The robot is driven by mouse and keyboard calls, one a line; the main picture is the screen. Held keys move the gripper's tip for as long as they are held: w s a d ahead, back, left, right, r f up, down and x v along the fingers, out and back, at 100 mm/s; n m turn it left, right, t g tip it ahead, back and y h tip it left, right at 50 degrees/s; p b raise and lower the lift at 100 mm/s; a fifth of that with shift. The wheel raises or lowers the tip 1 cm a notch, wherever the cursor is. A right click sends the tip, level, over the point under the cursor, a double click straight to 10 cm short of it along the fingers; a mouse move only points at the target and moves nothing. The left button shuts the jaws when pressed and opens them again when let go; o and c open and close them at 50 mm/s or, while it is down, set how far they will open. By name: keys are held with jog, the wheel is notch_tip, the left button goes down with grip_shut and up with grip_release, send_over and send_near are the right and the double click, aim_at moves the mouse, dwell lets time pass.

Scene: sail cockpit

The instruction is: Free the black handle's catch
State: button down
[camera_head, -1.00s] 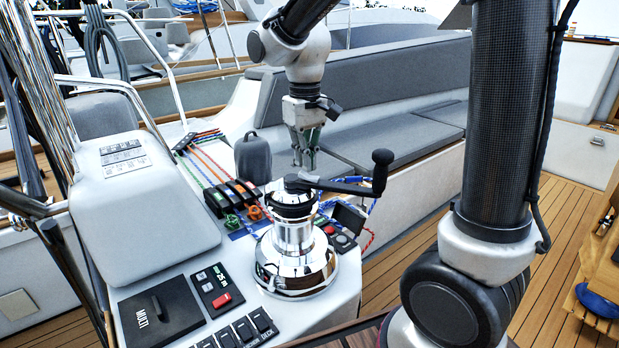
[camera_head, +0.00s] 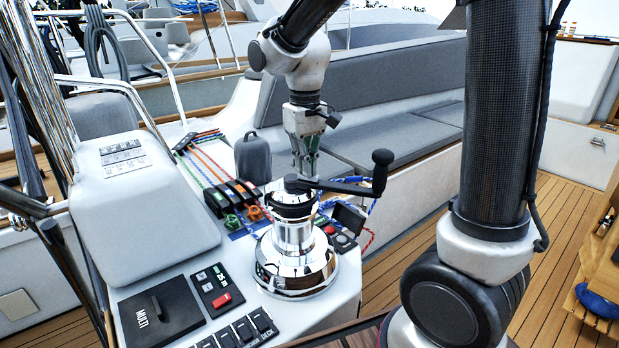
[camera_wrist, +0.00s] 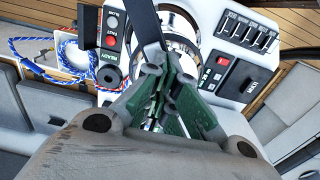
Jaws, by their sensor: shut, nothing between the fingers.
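The black winch handle (camera_head: 343,187) lies level across the top of the chrome winch (camera_head: 297,256). Its upright grip (camera_head: 382,168) stands at the right end, and its hub end sits on the winch top. In the wrist view, the handle's arm (camera_wrist: 146,24) runs up from the fingertips, with the winch (camera_wrist: 181,40) beneath. My gripper (camera_head: 306,174) points down right at the hub end of the handle, its green fingers together and empty. The fingertips (camera_wrist: 168,70) overlap the hub in view; I cannot tell whether they touch. The catch itself is hidden.
Rope clutches with coloured levers (camera_head: 236,198) and a grey rounded cover (camera_head: 253,158) stand left of and behind the winch. Switch panels (camera_head: 216,290) lie in front. A grey cushioned bench (camera_head: 400,137) is behind; open teak deck (camera_head: 385,262) lies to the right.

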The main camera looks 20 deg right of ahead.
jog(key=shift+f, duration=0.2)
jog(key=shift+r, duration=3.5)
